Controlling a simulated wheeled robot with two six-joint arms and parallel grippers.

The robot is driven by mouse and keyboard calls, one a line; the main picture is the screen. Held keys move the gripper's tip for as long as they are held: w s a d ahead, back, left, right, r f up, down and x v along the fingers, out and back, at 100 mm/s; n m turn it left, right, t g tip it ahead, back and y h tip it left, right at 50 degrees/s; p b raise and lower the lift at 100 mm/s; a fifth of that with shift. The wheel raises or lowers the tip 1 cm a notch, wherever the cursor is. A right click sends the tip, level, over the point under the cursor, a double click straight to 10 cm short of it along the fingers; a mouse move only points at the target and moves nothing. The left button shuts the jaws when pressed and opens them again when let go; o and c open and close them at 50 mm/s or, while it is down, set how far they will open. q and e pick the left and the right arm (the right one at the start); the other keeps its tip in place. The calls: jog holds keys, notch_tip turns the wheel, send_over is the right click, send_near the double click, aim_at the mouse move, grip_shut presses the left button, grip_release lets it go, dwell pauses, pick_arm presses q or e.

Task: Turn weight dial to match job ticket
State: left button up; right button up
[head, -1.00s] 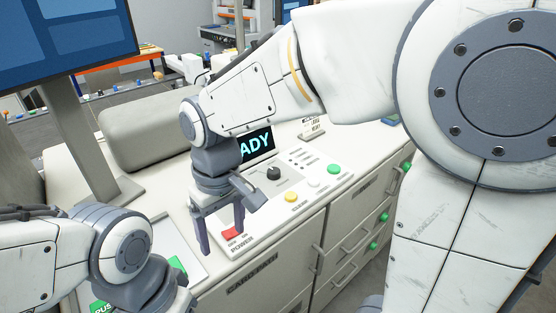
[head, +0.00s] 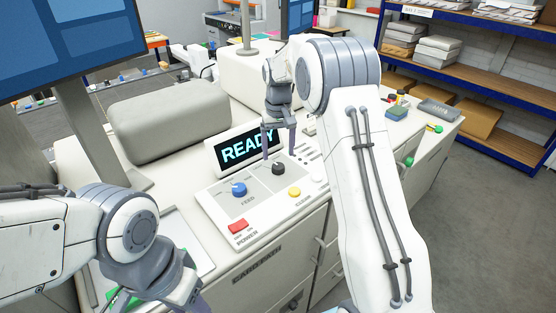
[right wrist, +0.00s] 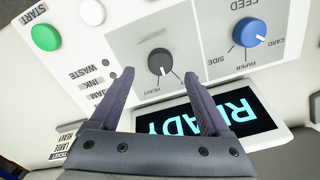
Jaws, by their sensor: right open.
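The weight dial is a black knob (head: 278,168) on a grey panel of the console; it also shows in the right wrist view (right wrist: 160,60). Its white mark points toward the display side, between the HEAVY line and another line whose label my finger hides. My right gripper (head: 279,149) is open and empty above the dial; in the right wrist view its fingertips (right wrist: 158,75) are spread to either side of it, apart from the knob. The job ticket (right wrist: 66,145) shows at the lower left there, reading LABEL and HEAVY.
A blue feed dial (head: 235,188) sits beside the weight dial. The display (head: 246,149) reads READY close behind. A red power button (head: 238,227), yellow button (head: 294,192) and green start button (right wrist: 45,37) are on the same panel. A monitor (head: 60,45) stands left.

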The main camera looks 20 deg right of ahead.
aim_at(278, 165)
notch_tip(278, 165, down, 5)
jog(key=shift+r+p, duration=0.1)
jog(key=shift+p, duration=0.4)
grip_shut()
jog(key=m, duration=0.5)
grip_release()
